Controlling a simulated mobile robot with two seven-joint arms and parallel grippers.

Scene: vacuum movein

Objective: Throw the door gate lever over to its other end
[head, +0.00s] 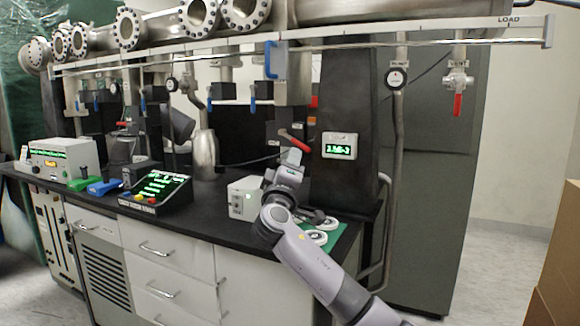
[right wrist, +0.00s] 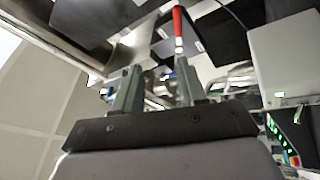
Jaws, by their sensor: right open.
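A red lever (head: 293,139) sits on the dark column below the rail, slanting down to the right; I cannot read a label that confirms it as the door gate lever. It also shows in the right wrist view (right wrist: 178,25), beyond the fingertips and nearly in line with the right-hand finger. My right gripper (head: 292,156) is just below the lever in the head view. In the right wrist view, its two fingers (right wrist: 157,82) stand apart with nothing clearly held between them. Whether a finger touches the lever I cannot tell. My left gripper is not in view.
A gauge with a green display (head: 339,146) is right of the lever. A grey box (head: 243,198) and white rings (head: 318,237) on a green mat lie on the black bench below. A blue handle (head: 271,60) hangs above. Another red-handled valve (head: 458,104) is far right.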

